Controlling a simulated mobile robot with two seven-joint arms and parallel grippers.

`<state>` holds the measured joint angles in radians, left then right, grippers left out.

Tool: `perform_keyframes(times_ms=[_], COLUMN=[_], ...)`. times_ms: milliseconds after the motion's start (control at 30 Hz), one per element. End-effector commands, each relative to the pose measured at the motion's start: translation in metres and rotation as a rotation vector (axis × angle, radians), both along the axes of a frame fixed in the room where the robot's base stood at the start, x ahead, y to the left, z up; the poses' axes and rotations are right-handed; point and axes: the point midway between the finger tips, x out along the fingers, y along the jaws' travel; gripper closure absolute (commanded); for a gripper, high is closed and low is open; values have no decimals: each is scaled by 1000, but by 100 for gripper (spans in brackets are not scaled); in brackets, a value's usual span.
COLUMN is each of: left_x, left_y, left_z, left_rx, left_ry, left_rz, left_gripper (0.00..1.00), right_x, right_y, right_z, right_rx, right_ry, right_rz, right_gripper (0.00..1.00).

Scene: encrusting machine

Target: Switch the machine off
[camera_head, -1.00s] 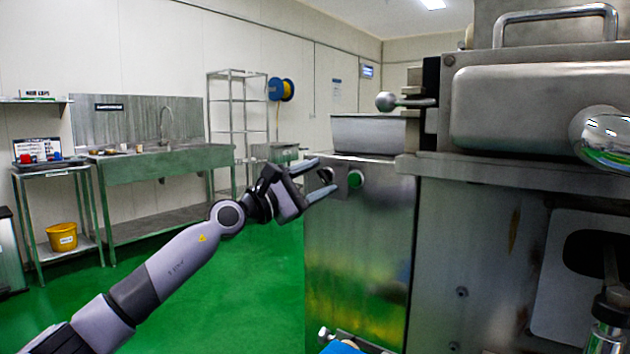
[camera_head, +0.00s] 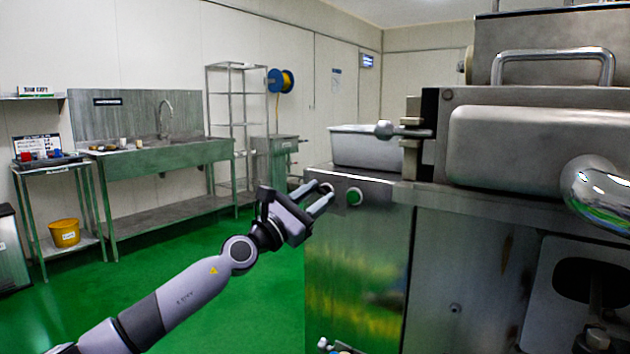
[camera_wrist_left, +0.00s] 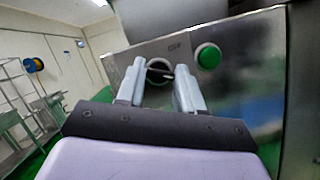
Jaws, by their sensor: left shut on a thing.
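The machine's steel cabinet (camera_head: 360,260) stands at centre right in the head view. On its front panel are a dark rotary knob (camera_wrist_left: 158,72) and, right of it, a round green button (camera_head: 354,196), which also shows in the left wrist view (camera_wrist_left: 208,56). My left gripper (camera_head: 326,193) is at the panel's upper left, its fingers on either side of the knob and shut on it. In the left wrist view the fingertips (camera_wrist_left: 160,70) partly hide the knob, so its exact setting is hard to read. My right gripper is not in view.
A steel tray (camera_head: 366,148) sits on top of the cabinet. A ball-ended lever (camera_head: 385,130) and the bulky machine body (camera_head: 530,150) are to the right. A sink bench (camera_head: 165,160) and shelf rack (camera_head: 235,125) stand behind, with clear green floor before them.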

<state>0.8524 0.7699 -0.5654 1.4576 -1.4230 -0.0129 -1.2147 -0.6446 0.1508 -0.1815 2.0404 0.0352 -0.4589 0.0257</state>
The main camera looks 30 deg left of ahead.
Motion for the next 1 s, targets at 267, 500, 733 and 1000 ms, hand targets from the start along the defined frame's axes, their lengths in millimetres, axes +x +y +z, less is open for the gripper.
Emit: perform_keyframes(times_ms=[267, 500, 733, 1000], left_x=[0, 0, -1, -1], left_y=[-3, -4, -5, -5], left_z=[3, 2, 2, 1], left_rx=[-265, -492, -707, -932], left_ry=[41, 72, 102, 133], left_rz=[-2, -1, 0, 0], left_gripper=[94, 94, 94, 94], right_x=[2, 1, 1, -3], right_y=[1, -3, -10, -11], right_z=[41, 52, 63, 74], right_rx=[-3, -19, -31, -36], right_ry=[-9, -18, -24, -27], right_rz=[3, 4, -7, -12], right_gripper=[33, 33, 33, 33])
